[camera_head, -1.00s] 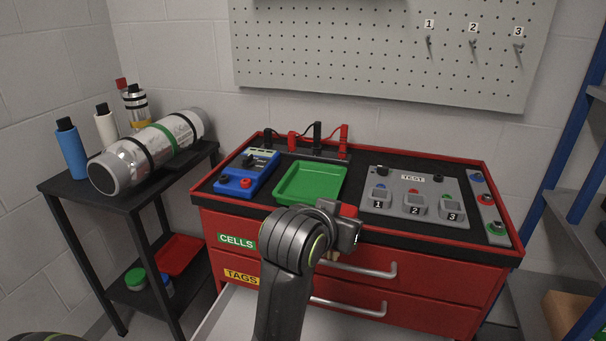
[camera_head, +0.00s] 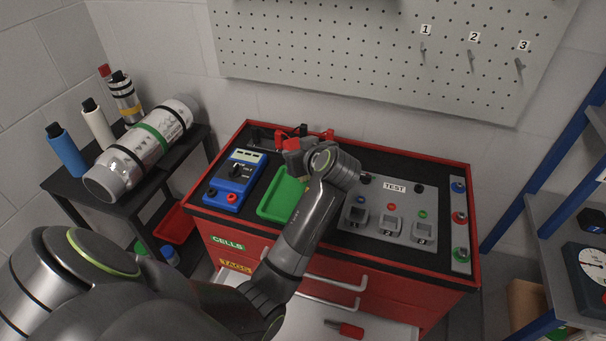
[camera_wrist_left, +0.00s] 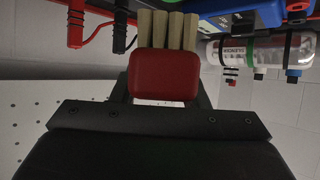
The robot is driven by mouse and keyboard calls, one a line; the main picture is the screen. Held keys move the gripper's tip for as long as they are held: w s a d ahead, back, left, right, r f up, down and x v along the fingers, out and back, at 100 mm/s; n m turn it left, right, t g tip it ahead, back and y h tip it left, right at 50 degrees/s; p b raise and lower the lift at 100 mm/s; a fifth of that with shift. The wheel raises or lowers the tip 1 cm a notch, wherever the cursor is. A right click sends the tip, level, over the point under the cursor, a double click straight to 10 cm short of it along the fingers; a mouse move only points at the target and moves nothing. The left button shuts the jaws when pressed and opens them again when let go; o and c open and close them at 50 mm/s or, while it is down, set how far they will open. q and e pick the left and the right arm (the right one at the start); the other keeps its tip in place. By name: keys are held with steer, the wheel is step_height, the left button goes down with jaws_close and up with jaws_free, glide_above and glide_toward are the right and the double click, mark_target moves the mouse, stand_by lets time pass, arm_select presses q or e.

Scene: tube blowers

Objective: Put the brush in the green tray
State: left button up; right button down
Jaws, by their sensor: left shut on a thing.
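The brush (camera_wrist_left: 165,74) has a red block-like body and several tan bristle tufts. In the left wrist view it sits between the fingers of my left gripper (camera_wrist_left: 165,90), which is shut on it. In the head view my left gripper (camera_head: 306,155) is over the back of the cabinet top, close to the far right end of the green tray (camera_head: 276,204). My wrist hides most of the gripper and the brush there, and my arm covers the tray's right part. The visible part of the tray is empty. My right gripper is not in view.
A blue meter (camera_head: 236,180) stands left of the tray and a grey test panel (camera_head: 400,205) right of it. Red and black test leads (camera_head: 279,140) are at the back. A drawer below is open, with a red-handled tool (camera_head: 345,329) in it.

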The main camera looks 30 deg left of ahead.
arm_select(q)
steer(key=shift+w+a+r, duration=0.25)
steer(key=shift+r, duration=0.1)
steer(key=shift+w+f+g+p, duration=0.1)
steer(key=shift+g+p, duration=0.2)
steer(key=p, duration=0.1)
glide_above(299, 191)
step_height(299, 191, down, 10)
steer(key=shift+r, duration=0.1)
steer(key=o, duration=1)
steer(key=shift+n, duration=0.3)
